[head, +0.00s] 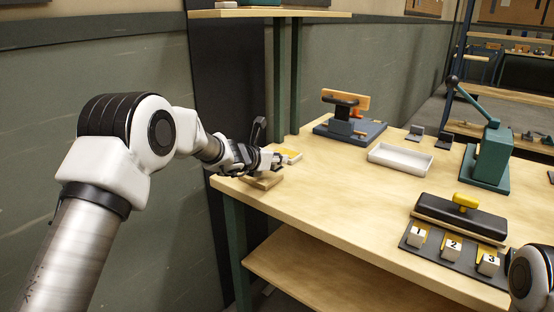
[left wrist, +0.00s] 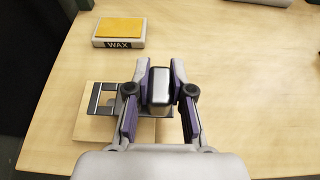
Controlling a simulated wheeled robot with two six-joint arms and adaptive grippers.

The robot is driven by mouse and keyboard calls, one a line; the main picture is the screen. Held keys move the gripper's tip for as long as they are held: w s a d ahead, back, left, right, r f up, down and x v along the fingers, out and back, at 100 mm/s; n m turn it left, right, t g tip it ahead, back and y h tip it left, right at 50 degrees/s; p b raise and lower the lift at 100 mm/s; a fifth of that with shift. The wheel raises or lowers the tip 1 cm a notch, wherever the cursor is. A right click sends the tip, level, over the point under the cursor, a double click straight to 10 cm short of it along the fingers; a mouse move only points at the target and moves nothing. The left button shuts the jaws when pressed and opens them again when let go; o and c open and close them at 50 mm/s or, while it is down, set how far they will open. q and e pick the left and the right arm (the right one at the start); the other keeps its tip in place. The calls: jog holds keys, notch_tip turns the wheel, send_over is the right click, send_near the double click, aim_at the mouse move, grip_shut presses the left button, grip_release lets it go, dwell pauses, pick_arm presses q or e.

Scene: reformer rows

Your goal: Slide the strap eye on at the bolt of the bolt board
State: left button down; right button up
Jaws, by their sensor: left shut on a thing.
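The pale wooden bolt board (head: 264,182) lies at the table's near left corner. In the left wrist view the board (left wrist: 90,130) is partly hidden by my gripper. A dark metal plate with open slots (left wrist: 104,98) lies over it and runs under my fingers. My left gripper (head: 268,160) is low over the board. In the left wrist view its fingers (left wrist: 161,88) are shut on a grey metal block (left wrist: 160,84) with rounded edges. I cannot tell whether this block is part of the strap eye or of the bolt. My right gripper is out of view.
A wax box with a yellow top (head: 288,155) stands just beyond the board. A white tray (head: 400,160), a blue-based device (head: 349,130), a green lever press (head: 490,155) and a numbered rack (head: 452,252) stand further right.

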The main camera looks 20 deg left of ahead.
aim_at(272, 169)
pick_arm(q)
jog(key=shift+f, duration=0.15)
dwell(0.5)
jog(key=shift+b, duration=0.35)
dwell(0.3)
dwell(0.7)
jog(key=shift+b, duration=0.4)
jog(key=shift+f+b, duration=1.75)
jog(key=shift+b, duration=0.3)
jog(key=c, duration=0.9)
grip_release()
jog(key=shift+c, duration=0.2)
